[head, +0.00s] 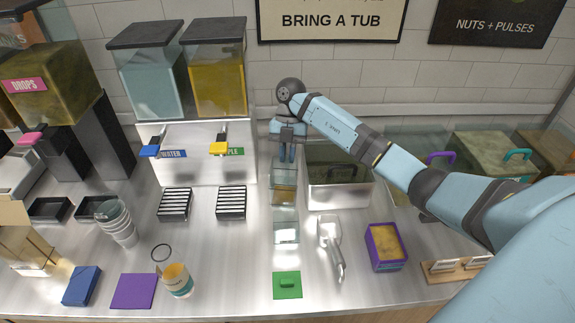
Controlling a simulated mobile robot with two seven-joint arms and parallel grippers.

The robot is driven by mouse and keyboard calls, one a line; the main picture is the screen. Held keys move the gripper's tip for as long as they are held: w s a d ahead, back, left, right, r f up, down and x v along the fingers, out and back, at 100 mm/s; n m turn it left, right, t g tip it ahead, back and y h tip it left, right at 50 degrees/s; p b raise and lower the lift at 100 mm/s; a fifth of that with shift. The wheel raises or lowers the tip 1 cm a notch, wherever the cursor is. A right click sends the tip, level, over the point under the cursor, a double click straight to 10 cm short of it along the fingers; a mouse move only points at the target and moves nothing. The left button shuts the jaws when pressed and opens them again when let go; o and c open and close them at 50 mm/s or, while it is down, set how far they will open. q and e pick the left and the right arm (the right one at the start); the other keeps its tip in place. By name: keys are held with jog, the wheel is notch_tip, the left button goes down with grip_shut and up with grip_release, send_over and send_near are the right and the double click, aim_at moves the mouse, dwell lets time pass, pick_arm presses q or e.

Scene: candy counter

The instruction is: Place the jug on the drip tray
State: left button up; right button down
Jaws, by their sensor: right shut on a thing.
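My right gripper (288,152) points down at the back of the counter, to the right of the dispensers. It is shut on the upper part of a clear, box-shaped vessel, which looks like the jug (284,174). A brownish band shows in or through its lower part. I cannot tell whether its base touches the counter. Two slatted black drip trays stand in front of the dispensers, a left one (175,204) and a right one (231,202). Both look empty and lie to the left of the gripper. My left gripper is out of view.
Dispensers with a blue tap (150,151) and a yellow tap (219,148) stand above the trays. Another clear tub (286,227), a green lid (287,285), a scoop (330,241) and a purple tub (385,247) are in front. Stacked cups (117,222) stand left. A steel bin (340,193) is close right.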

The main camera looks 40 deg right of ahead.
notch_tip(320, 180, up, 12)
jog(key=shift+r, duration=0.15)
dwell(0.6)
